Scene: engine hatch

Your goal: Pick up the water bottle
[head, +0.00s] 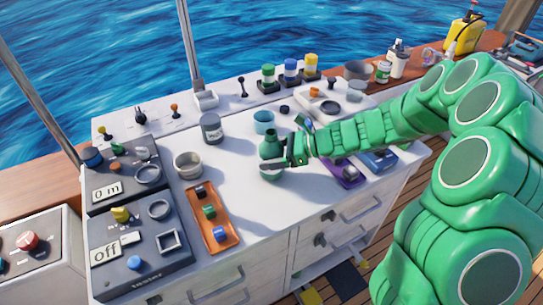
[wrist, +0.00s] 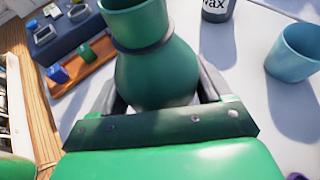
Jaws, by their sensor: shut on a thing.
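A green bottle (head: 270,148) with a round body and a narrower neck is upright near the middle of the white worktop. My gripper (head: 284,160) reaches it from the right, with its dark jaws closed around the body. In the wrist view the bottle (wrist: 155,72) fills the space between the two fingers of my gripper (wrist: 157,100), one on each side. A pale green rounded shape shows just below the jaws in the head view; I cannot tell whether it is the bottle's base. Whether the bottle touches the worktop is unclear.
The worktop (head: 255,200) holds a blue cup (head: 263,122), a grey jar (head: 211,128), a light round pot (head: 188,165) and an orange tray (head: 228,229) with small blocks. Control panels (head: 140,240) stand at left. A purple tray (head: 347,174) lies under my arm.

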